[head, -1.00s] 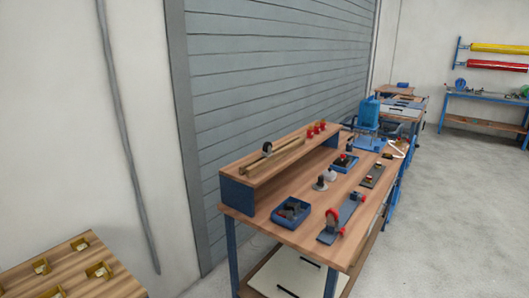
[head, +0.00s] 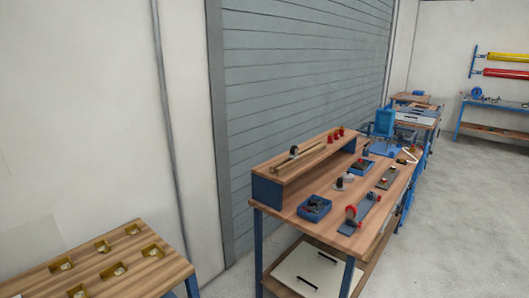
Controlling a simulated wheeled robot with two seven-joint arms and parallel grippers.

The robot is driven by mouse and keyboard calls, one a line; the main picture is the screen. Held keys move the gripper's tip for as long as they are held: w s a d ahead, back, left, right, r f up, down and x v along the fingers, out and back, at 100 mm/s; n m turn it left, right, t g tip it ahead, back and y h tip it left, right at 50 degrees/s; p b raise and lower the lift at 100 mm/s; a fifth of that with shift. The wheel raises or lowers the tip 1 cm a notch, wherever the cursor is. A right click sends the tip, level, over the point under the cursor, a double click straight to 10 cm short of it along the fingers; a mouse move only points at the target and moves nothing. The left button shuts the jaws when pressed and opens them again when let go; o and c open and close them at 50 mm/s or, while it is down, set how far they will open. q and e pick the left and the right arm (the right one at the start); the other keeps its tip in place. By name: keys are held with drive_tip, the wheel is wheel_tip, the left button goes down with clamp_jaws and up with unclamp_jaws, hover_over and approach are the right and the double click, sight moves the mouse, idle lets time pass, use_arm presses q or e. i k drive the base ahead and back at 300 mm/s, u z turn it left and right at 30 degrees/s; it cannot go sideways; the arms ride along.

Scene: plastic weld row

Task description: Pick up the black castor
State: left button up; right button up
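A small dark wheel-like piece (head: 294,152), which may be the black castor, stands on the raised wooden shelf (head: 275,171) of the workbench, at the near end of a pale bar. It is too small to be sure. A blue tray (head: 304,215) on the bench top below holds dark parts that I cannot make out. Neither of my grippers is in view.
A wooden table (head: 150,268) with several yellow-brown sockets stands at lower left. Open grey floor (head: 460,220) lies to the right.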

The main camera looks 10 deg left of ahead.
sight(293, 150)
drive_tip(key=u, duration=0.05)
drive_tip(key=i, duration=1.7)
drive_tip(key=z, duration=0.05)
